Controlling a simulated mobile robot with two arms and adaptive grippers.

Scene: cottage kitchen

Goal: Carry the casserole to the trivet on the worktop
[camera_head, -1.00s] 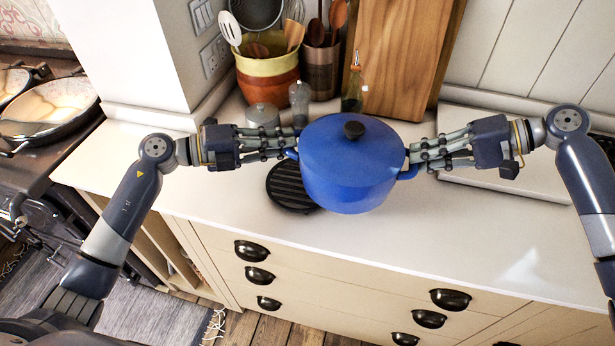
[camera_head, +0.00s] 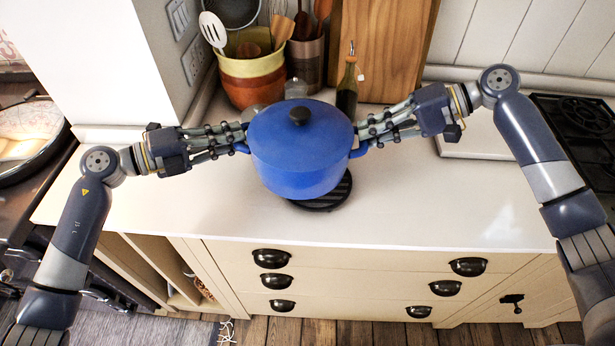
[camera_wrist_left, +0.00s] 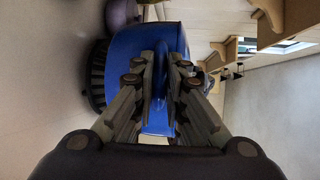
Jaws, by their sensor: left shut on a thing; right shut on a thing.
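The blue casserole (camera_head: 298,160) with its lid on and a black knob hangs level between my two grippers in the head view. My left gripper (camera_head: 240,137) is shut on its left handle, and my right gripper (camera_head: 362,137) is shut on its right handle. The black ribbed round trivet (camera_head: 325,200) lies on the white worktop (camera_head: 430,205), mostly hidden below the casserole, showing at its front right. In the left wrist view the blue casserole (camera_wrist_left: 128,55) fills the space beyond my fingers, and the trivet's dark ribbed edge (camera_wrist_left: 97,75) shows beside it.
A utensil crock (camera_head: 250,80), a metal utensil pot (camera_head: 305,60), an oil bottle (camera_head: 347,88) and a wooden board (camera_head: 383,45) stand behind the casserole. A black hob (camera_head: 580,125) is at the right. The worktop is clear in front and to the right.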

